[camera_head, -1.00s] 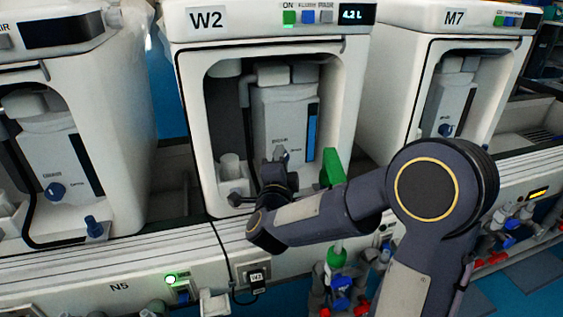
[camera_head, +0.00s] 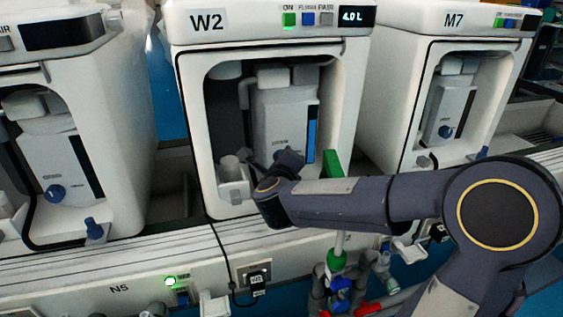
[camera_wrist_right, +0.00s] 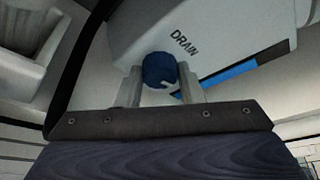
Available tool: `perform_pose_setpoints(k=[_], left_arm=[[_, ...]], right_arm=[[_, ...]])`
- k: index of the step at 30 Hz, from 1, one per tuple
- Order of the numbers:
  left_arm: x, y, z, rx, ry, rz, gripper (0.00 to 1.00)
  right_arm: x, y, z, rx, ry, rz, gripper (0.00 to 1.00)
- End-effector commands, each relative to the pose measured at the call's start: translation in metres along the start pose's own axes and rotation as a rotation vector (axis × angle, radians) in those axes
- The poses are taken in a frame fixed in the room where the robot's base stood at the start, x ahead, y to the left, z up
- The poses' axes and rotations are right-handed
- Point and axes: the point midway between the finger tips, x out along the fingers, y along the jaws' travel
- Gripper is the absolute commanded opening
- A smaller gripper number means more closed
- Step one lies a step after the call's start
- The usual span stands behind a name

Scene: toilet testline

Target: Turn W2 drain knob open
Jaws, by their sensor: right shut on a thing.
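The W2 unit (camera_head: 265,110) stands in the middle of the head view, its display reading 4.0 L. Inside its bay is a grey tank (camera_head: 284,115) with a blue level strip. The blue drain knob (camera_wrist_right: 159,69) shows in the right wrist view below the word DRAIN, with a pale mark at its lower right. My right gripper (camera_wrist_right: 160,84) is shut on it, one finger on each side. In the head view the right gripper (camera_head: 282,160) reaches into the bay and hides the knob. My left gripper is not in view.
A similar unit with a blue knob (camera_head: 54,193) stands at the left, and M7 (camera_head: 455,100) at the right. A white cup (camera_head: 230,168) sits in W2's bay, left of my gripper. A green upright part (camera_head: 333,170) stands close behind my forearm. Pipes and valves (camera_head: 340,285) lie below.

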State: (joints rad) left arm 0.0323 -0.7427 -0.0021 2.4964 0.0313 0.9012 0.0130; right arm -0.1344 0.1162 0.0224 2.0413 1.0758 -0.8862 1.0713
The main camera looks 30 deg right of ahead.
Motion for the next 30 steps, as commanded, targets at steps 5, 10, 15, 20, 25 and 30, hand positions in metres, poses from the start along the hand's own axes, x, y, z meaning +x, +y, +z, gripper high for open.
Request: perform_pose_setpoints(k=[5, 10, 15, 20, 25, 30], left_arm=[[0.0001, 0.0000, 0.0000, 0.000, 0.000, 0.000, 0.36], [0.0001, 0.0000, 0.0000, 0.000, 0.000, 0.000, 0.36], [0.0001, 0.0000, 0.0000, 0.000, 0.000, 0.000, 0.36], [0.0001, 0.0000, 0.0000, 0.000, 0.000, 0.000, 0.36], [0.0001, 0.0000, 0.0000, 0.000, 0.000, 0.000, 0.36], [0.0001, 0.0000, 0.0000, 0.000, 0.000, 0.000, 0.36]], right_arm=[[-0.0002, 0.0000, -0.0001, 0.075, -0.001, 0.033, 0.11], [-0.0001, 0.0001, -0.0003, 0.114, 0.000, 0.050, 0.11], [-0.0001, 0.0003, -0.0001, 0.129, 0.000, 0.057, 0.11], [-0.0001, 0.0004, -0.0002, 0.131, 0.000, 0.058, 0.11], [-0.0001, 0.0003, -0.0003, 0.131, 0.000, 0.057, 0.11], [0.0000, 0.0001, -0.0002, 0.130, 0.000, 0.056, 0.54]])
